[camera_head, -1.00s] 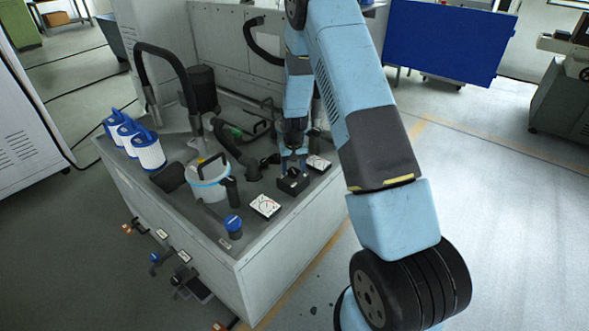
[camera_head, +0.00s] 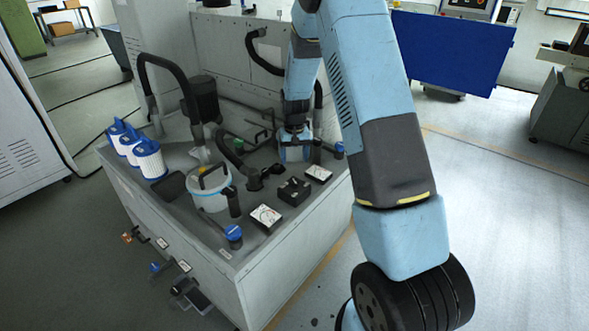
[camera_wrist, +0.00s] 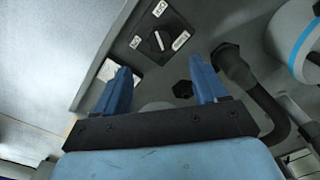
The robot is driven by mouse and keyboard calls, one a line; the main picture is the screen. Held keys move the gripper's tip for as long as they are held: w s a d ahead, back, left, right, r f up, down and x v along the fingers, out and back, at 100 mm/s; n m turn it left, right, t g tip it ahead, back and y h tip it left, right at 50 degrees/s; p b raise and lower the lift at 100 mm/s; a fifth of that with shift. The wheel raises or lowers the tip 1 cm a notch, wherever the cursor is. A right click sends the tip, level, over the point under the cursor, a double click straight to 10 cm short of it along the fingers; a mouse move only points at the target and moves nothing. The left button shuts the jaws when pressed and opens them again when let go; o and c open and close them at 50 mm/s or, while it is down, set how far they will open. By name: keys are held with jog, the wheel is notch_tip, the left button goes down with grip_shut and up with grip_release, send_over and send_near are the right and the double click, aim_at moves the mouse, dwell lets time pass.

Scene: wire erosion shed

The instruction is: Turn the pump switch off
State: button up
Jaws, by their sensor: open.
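The pump switch is likely the black box (camera_head: 294,191) near the right edge of the tank top. In the wrist view it shows as a black plate with a rotary knob (camera_wrist: 158,40) and small white labels around it. The print is too small to read, so I cannot tell the knob's setting by label. My gripper (camera_head: 295,148) is behind the box in the head view, apart from it. In the wrist view its two blue fingers (camera_wrist: 159,66) are spread and empty, with the knob beyond their tips. The fingertips are not clear in the head view.
White gauge plates (camera_head: 265,216) (camera_head: 318,173) flank the box. A white canister (camera_head: 208,190) with a handle, black hoses (camera_head: 180,75) and blue-topped filters (camera_head: 150,159) crowd the tank top. A blue-capped fitting (camera_head: 233,233) stands near the front corner. Floor to the right is open.

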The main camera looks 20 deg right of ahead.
jog(key=shift+r, duration=1.8)
jog(key=s+r+t, duration=0.1)
jog(key=s+r, duration=0.7)
jog(key=r, duration=0.3)
jog(key=s+r+t, duration=0.2)
jog(key=s+r, duration=0.5)
jog(key=r, duration=0.5)
jog(key=s+r+t, duration=0.1)
jog(key=s+r, duration=0.2)
jog(key=s, duration=0.8)
jog(key=s+d+r+t, duration=0.1)
jog(key=s+r, duration=0.3)
jog(key=s, duration=0.7)
jog(key=shift+s+n+t, duration=0.3)
jog(key=shift+n, duration=0.1)
